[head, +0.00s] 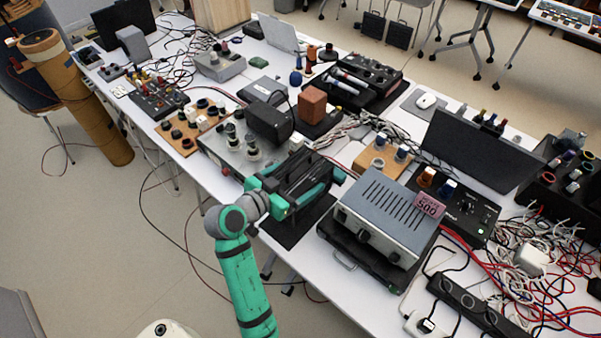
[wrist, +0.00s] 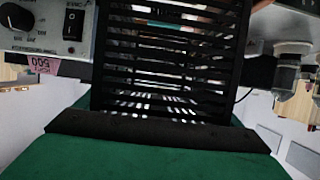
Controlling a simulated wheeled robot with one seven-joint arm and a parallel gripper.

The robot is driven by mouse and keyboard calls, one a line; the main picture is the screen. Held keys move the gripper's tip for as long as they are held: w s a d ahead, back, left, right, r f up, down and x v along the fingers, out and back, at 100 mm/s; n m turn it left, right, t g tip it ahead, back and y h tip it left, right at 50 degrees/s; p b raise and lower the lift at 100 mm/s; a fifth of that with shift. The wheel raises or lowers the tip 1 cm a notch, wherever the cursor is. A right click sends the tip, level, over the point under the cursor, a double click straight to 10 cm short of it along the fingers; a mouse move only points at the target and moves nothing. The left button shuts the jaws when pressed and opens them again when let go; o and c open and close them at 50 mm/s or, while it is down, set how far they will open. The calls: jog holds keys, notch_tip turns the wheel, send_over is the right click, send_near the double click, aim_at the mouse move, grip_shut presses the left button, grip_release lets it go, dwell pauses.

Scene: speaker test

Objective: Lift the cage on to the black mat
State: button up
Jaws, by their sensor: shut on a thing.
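The cage (head: 302,168) is a black slatted box on the near side of the table, at the middle of the head view. In the wrist view the cage (wrist: 170,65) fills the upper middle, with light showing between its bars. My gripper (head: 312,185), with green and black parts, is shut on the cage and hides part of it. The black mat (head: 292,234) lies flat at the table's front edge, partly covered by my gripper and the cage from this angle. I cannot tell whether the cage touches the mat.
A grey power supply (head: 385,217) with a pink label stands close on the right; it also shows in the wrist view (wrist: 45,30). A brown block (head: 312,104) and black device stand behind. Cables (head: 530,265) crowd the right. Little of the table is clear.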

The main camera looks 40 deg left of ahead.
jog(key=shift+a+f, duration=0.1)
jog(key=shift+f, duration=0.8)
notch_tip(320, 180, down, 7)
jog(key=shift+r, duration=0.15)
jog(key=shift+w, duration=0.2)
jog(key=shift+s+d, duration=0.1)
jog(key=shift+d, duration=0.2)
jog(key=shift+s+a, duration=0.1)
jog(key=shift+s, duration=0.05)
dwell(0.6)
